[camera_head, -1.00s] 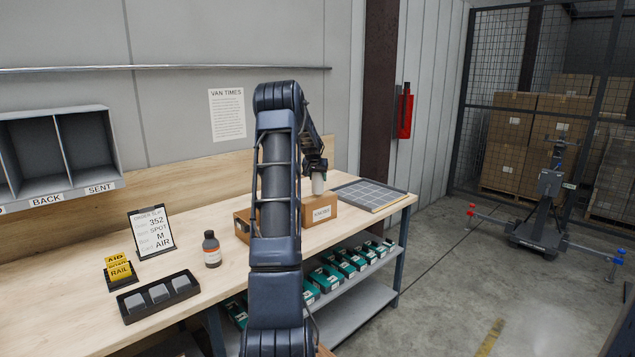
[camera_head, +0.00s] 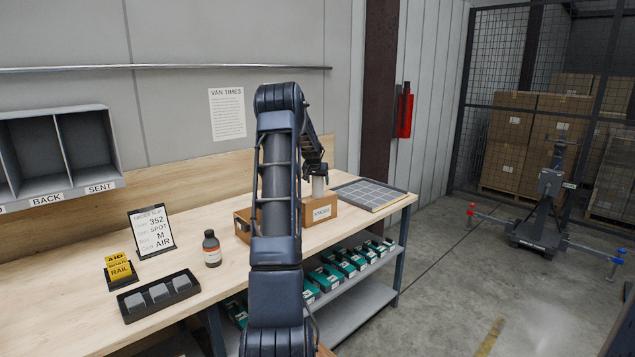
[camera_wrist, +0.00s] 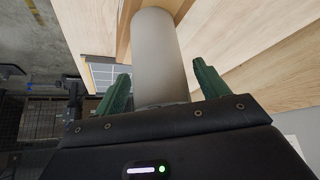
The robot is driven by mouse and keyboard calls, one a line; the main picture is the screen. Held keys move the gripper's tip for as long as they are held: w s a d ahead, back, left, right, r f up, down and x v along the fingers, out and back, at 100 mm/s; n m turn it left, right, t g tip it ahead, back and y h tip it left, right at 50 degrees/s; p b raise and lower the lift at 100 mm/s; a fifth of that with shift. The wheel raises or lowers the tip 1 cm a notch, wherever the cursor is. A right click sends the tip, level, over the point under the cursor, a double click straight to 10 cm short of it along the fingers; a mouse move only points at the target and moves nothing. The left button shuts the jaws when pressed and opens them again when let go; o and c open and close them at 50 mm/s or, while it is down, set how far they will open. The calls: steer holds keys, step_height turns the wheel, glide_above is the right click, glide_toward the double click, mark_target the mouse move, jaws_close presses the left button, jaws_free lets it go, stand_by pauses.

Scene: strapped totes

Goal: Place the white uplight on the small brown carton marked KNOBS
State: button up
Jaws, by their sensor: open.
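The white uplight (camera_head: 318,187), a plain pale cylinder, is upright at the top of the small brown carton (camera_head: 322,212) with a label on its front. Its lower end appears to meet the carton's top. In the wrist view the uplight (camera_wrist: 160,50) lies between the two green fingers of my gripper (camera_wrist: 163,84). The fingers are open, with a visible gap on each side of it. My arm hides the carton's left part in the head view.
Another brown carton (camera_head: 242,226) stands left, partly behind my arm. A gridded tray (camera_head: 368,193) lies right of the labelled carton on the bench (camera_head: 105,240). A brown bottle (camera_head: 212,250), an order slip stand (camera_head: 150,232) and a black tray (camera_head: 158,296) are farther left.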

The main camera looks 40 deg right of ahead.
steer(key=v, duration=1.2)
steer(key=s+a+r+n+y, duration=0.1)
steer(key=s+a+r+n, duration=0.15)
steer(key=a, duration=1.05)
steer(key=s+a+r+n+t+y, duration=0.1)
steer(key=s+a+r, duration=0.25)
steer(key=a, duration=0.85)
steer(key=s+a+r+n+y, duration=0.2)
steer(key=s+a+r, duration=0.15)
steer(key=a, duration=0.95)
steer(key=s+a+f+n, duration=0.3)
steer(key=s+a, duration=0.7)
steer(key=s, duration=0.1)
steer(key=s+a+f+n+y, duration=0.1)
steer(key=s+a+f+n, duration=0.2)
steer(key=s+a, duration=0.8)
steer(key=shift+s+a+f+y, duration=0.3)
steer(key=shift+s, duration=0.2)
